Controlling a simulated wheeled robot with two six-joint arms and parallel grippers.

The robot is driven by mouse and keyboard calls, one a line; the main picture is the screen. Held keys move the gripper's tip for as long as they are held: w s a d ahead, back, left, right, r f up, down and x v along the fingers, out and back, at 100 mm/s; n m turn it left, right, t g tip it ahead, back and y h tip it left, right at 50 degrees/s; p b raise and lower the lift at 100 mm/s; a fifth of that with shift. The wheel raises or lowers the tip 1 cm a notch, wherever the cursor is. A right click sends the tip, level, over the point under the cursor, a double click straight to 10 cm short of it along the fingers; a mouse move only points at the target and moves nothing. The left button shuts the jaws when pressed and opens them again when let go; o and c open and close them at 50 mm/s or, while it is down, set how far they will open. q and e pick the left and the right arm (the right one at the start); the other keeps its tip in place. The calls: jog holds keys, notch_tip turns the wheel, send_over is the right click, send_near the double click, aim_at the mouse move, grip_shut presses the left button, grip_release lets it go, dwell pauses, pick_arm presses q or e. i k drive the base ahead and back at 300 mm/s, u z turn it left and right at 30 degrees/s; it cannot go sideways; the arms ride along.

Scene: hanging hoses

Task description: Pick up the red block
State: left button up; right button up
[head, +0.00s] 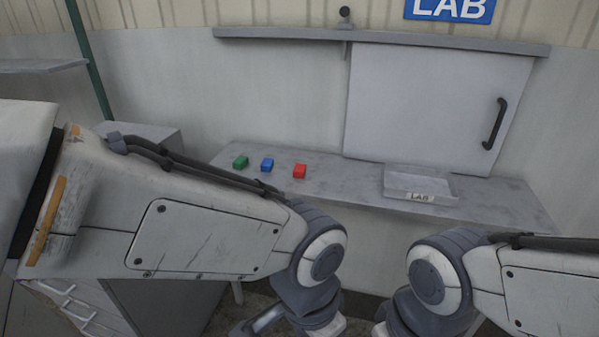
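A small red block (300,171) sits on the grey shelf-like table (345,190) against the wall. It is the rightmost of a row of blocks, with a gap to the blue block beside it. My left arm comes in from the left and my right arm from the right. Both bend down at the bottom of the head view, well in front of and below the red block. Neither gripper's fingertips show, so I cannot see what they hold. Nothing touches the red block.
A blue block (267,165) and a green block (240,162) stand left of the red one. A grey tray (417,184) labelled LAB is on the right of the table. A sliding door (430,105) with a dark handle (495,124) is behind. The table between red block and tray is clear.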

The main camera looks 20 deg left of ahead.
aim_at(300, 170)
jog(key=k, duration=0.55)
jog(key=u, duration=0.85)
jog(key=i, duration=1.6)
jog(key=z, duration=0.4)
jog(key=i, duration=0.6)
jog(key=z, duration=0.45)
